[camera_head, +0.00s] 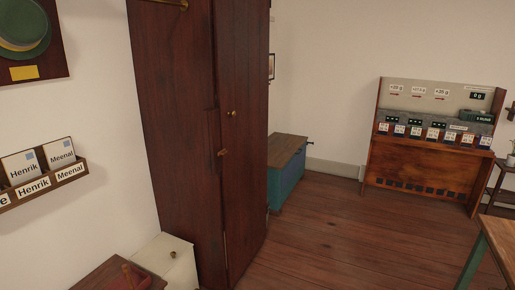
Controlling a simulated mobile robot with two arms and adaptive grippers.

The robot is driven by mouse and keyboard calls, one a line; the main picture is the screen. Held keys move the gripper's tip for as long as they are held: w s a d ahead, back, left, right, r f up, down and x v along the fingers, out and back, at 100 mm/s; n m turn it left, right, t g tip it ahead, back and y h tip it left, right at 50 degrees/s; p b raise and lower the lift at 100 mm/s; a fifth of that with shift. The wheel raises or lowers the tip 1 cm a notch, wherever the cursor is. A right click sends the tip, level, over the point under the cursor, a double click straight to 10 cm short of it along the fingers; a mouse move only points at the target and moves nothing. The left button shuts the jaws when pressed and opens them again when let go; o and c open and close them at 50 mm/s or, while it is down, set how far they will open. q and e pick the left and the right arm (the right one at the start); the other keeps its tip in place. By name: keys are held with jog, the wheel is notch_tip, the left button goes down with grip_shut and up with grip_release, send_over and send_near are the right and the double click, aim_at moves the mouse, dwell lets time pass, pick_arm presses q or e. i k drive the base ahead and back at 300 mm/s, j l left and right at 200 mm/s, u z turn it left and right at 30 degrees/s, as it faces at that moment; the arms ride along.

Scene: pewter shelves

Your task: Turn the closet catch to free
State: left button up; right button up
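The tall dark-wood closet (176,120) stands left of centre in the head view, with its doors shut. A small brass knob (232,113) sits on its front at about mid-height. Below the knob, a small orange-brown piece (222,153), which looks like the catch, lies across the line between the door panels. It is too small to tell exactly which way it is turned. Neither of my grippers is in view, and nothing touches the closet front.
A white cabinet (168,262) and a dark-wood surface with a reddish object (130,276) stand at the closet's lower left. A teal chest (288,172) stands behind it at right. A wooden counter machine (430,150) is farther right. Open floor (330,240) lies right of the closet.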

aim_at(223, 151)
jog(key=i+l+z, duration=0.4)
jog(key=i, duration=0.4)
jog(key=i+z, duration=0.45)
jog(key=i, duration=0.35)
jog(key=i+l+u, duration=0.1)
jog(key=i+u, duration=0.35)
jog(key=i+l+u, duration=0.3)
jog(key=i+u, duration=0.2)
jog(key=i+l+u, duration=0.45)
jog(key=k+j, duration=0.05)
jog(key=k, duration=0.05)
